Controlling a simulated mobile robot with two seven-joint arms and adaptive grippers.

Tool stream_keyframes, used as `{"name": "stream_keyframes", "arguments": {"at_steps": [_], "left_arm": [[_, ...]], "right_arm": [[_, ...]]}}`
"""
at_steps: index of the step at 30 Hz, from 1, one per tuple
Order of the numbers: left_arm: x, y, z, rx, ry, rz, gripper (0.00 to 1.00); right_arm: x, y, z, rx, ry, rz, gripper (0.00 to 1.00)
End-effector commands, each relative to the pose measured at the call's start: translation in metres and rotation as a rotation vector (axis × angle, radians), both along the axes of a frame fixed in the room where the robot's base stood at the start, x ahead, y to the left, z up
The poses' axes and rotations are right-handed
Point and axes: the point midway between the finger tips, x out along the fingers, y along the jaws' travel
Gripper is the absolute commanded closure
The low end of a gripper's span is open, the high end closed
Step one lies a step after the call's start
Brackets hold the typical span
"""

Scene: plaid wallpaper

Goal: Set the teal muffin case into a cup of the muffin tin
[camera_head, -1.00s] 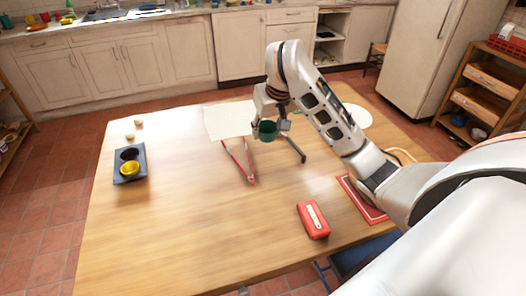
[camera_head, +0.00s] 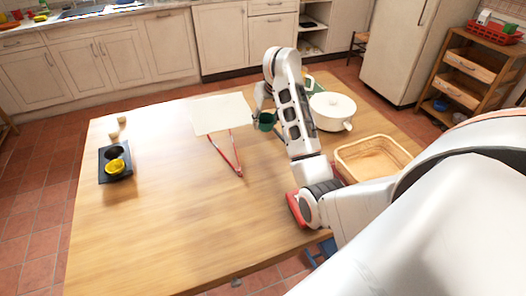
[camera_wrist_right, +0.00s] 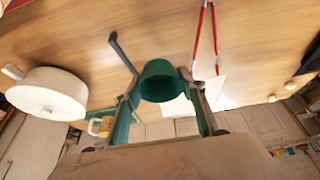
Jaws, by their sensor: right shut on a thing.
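The teal muffin case (camera_head: 266,121) is held up over the table by my right gripper (camera_head: 264,110). In the right wrist view the case (camera_wrist_right: 160,82) sits between the two fingers of the gripper (camera_wrist_right: 162,90), which is shut on it. The dark muffin tin (camera_head: 103,166) lies at the left of the table, well away from the gripper. One of its cups holds a yellow case (camera_head: 116,167); the farther cup (camera_head: 114,153) looks empty. My left gripper is not in view.
Red-handled tongs (camera_head: 226,155) and a pale sheet (camera_head: 222,114) lie between gripper and tin. A white pot (camera_head: 332,111) and a wicker basket (camera_head: 372,158) stand at the right. Two small pale objects (camera_head: 122,121) lie behind the tin. The table's front left is clear.

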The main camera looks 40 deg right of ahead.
Motion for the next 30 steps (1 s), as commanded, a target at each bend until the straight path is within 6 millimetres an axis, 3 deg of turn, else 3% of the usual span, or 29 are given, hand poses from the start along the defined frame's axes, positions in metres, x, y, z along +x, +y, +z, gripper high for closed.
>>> {"name": "stream_keyframes", "arguments": {"at_steps": [3,9,17,24,30], "left_arm": [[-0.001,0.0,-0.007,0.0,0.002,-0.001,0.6],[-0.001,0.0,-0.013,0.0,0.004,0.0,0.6],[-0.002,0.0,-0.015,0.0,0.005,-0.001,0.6],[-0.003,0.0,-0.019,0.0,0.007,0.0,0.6],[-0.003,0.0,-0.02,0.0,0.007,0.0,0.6]], "right_arm": [[-0.001,0.0,-0.033,0.0,0.004,0.001,0.71],[-0.001,-0.001,-0.075,-0.002,0.004,0.0,0.71],[0.0,0.0,-0.098,-0.001,0.0,0.001,0.71],[-0.001,0.0,-0.131,-0.002,0.002,0.0,0.71],[0.0,0.0,-0.138,0.0,-0.002,-0.001,0.71]]}}
